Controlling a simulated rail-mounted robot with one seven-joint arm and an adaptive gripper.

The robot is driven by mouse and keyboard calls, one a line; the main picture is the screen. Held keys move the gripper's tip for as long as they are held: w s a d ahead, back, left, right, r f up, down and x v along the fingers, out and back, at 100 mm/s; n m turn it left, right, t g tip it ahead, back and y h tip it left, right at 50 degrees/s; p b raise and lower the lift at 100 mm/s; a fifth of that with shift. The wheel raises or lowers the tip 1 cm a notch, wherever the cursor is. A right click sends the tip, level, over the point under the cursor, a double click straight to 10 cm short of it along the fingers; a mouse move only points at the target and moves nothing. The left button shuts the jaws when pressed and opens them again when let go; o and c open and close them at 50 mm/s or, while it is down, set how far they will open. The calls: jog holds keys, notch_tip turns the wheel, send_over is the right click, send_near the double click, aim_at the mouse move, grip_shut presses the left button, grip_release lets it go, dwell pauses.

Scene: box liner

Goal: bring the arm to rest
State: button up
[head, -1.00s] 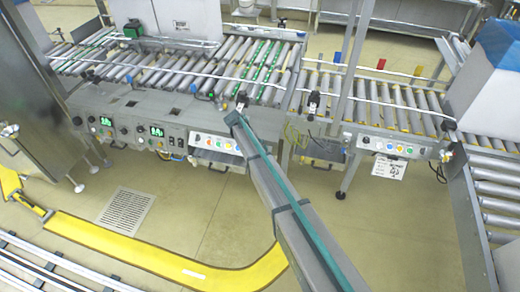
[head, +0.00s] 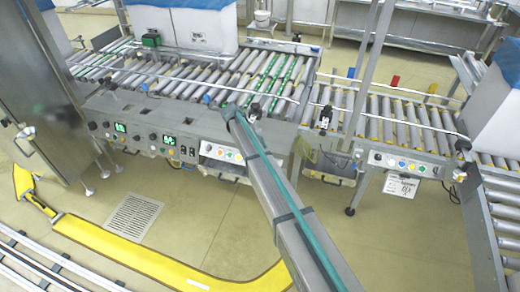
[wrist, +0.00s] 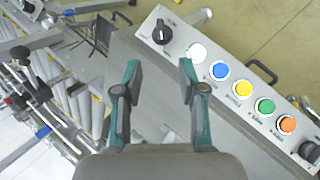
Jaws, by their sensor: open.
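My gripper (wrist: 160,80) shows in the wrist view with its two teal and dark fingers apart and nothing between them. It is over the side of a grey machine, beside a slanted control panel (wrist: 180,43). The panel has a black knob (wrist: 162,33) and white, blue (wrist: 220,71), yellow, green and orange buttons. I cannot tell whether the fingers touch anything, but no contact shows. In the head view my grey arm with a teal stripe reaches up from the bottom right toward the conveyor front; the gripper itself cannot be made out there.
Roller conveyors (head: 390,125) run across the back, with control panels (head: 402,164) along their fronts. A steel cabinet (head: 35,100) stands at the left. A yellow floor barrier (head: 150,255) curves across the front. The floor around the drain grate (head: 133,215) is clear.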

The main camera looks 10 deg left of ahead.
dwell(0.3)
jog(key=s+d+f+g+y, duration=0.1)
jog(key=s+d+f, duration=0.5)
jog(key=s, duration=0.3)
jog(key=s+d+f+g+y, duration=0.1)
jog(key=s+d+f, duration=0.45)
jog(key=s, duration=0.35)
jog(key=s+d+f+g+y, duration=0.1)
jog(key=s+d+f, duration=0.55)
jog(key=s, duration=0.35)
jog(key=s+d+f+m+g+y, duration=0.1)
jog(key=s+d, duration=0.3)
jog(key=s, duration=0.7)
jog(key=s+d+f+m+g+y, duration=0.1)
jog(key=s+d, duration=0.3)
jog(key=s, duration=0.7)
jog(key=s+d+f+m+g+y, duration=0.1)
jog(key=s+d, duration=0.4)
jog(key=s, duration=0.7)
notch_tip(320, 180, down, 2)
jog(key=shift+f+g, duration=0.1)
jog(key=shift+g, duration=0.7)
